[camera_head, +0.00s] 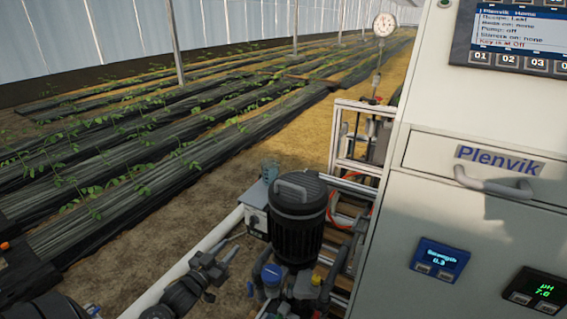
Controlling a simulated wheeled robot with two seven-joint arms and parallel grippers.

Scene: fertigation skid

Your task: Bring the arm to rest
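My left arm comes in at the bottom left, and its dark gripper (233,246) is held out in front of the white pipe, left of the black ribbed canister. Its two fingers look a little apart, with nothing visible between them. Its tips are apart from the canister in the picture. My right gripper is not in view.
The black canister (297,222) with a grey handle stands on the skid, with blue-capped fittings (271,275) below. A white cabinet (480,210) with a drawer handle (495,184), screen (515,32) and meters fills the right. Planted rows (150,150) lie left.

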